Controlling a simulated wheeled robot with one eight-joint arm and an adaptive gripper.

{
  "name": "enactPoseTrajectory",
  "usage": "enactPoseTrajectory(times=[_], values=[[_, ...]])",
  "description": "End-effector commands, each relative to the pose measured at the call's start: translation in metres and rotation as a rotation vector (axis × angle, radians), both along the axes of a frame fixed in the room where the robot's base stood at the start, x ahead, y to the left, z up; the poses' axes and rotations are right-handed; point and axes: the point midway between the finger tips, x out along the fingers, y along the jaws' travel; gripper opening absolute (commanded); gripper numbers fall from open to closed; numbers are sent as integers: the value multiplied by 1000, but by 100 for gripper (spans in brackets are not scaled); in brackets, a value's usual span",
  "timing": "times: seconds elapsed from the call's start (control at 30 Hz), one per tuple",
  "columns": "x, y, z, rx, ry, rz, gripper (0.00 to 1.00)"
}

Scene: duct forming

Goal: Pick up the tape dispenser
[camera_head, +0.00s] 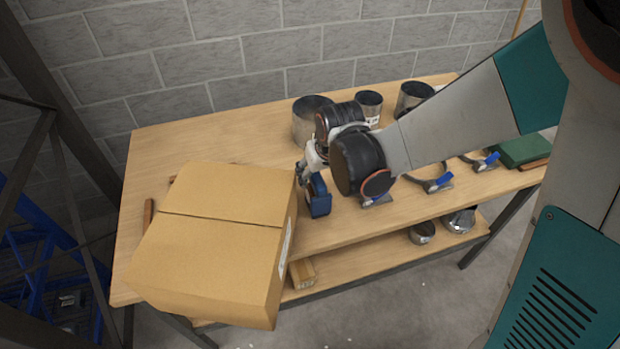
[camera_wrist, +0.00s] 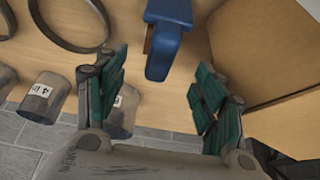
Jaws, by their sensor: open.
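The blue tape dispenser (camera_head: 319,196) stands on the wooden workbench beside the right side of a large cardboard box. In the wrist view the blue tape dispenser (camera_wrist: 167,38) is at the top, in line with the gap between my fingers. My gripper (camera_wrist: 160,97) is open, its green-padded fingers spread to either side with nothing between them. In the head view my gripper (camera_head: 308,172) is close to the dispenser, partly hidden by my arm. I cannot tell whether it touches the dispenser.
The cardboard box (camera_head: 215,240) fills the bench's left side and also bounds the right in the wrist view (camera_wrist: 270,50). Metal duct pieces (camera_head: 309,120) stand behind. Clamps with blue handles (camera_head: 438,183) and a green case (camera_head: 522,150) lie to the right.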

Motion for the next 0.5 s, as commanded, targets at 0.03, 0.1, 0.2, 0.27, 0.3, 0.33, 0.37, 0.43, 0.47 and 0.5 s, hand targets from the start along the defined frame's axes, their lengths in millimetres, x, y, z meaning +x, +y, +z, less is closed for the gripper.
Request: enactPoseTrajectory(times=[0.03, 0.1, 0.2, 0.27, 0.3, 0.33, 0.37, 0.43, 0.47, 0.5], values=[[3, 1, -12, 0, 0, 0, 63], [7, 2, -21, 0, 0, 0, 63], [10, 3, -29, 0, 0, 0, 63], [12, 3, -32, 0, 0, -1, 63], [13, 3, -33, 0, 0, -1, 63], [13, 3, -33, 0, 0, -1, 63], [13, 3, -34, 0, 0, -1, 63], [14, 3, -36, 0, 0, -1, 63], [14, 3, -38, 0, 0, -1, 63], [15, 4, -41, 0, 0, -1, 63]])
